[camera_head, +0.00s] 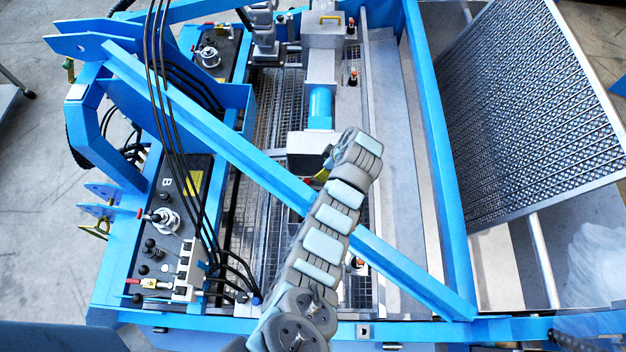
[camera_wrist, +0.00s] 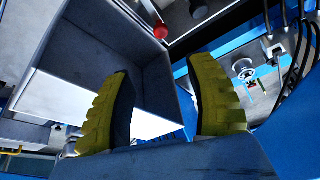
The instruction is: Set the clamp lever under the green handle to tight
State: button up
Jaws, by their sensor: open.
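My gripper (camera_wrist: 158,70) is open and empty, with its two yellow ribbed fingers apart in front of a grey box-like metal housing (camera_wrist: 85,45). In the head view my arm reaches up over the blue frame and hides most of the gripper. Only small yellow bits of it show near the grey block (camera_head: 305,143). I cannot make out a green handle or pick out its clamp lever. A yellow handle (camera_head: 328,18) is on a grey box at the top. A red knob (camera_wrist: 160,30) shows beyond the fingers in the wrist view.
A blue diagonal beam (camera_head: 220,143) crosses below my arm. Black hoses (camera_head: 170,110) hang at the left over a control panel (camera_head: 165,190) with levers and knobs. Small orange-topped parts (camera_head: 352,78) line the grey rail. A mesh sieve panel (camera_head: 535,110) leans at the right.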

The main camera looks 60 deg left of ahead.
aim_at(308, 182)
jog(key=b+x, duration=0.9)
jog(key=x, duration=0.7)
jog(key=shift+d+f, duration=0.1)
jog(key=shift+f, duration=0.2)
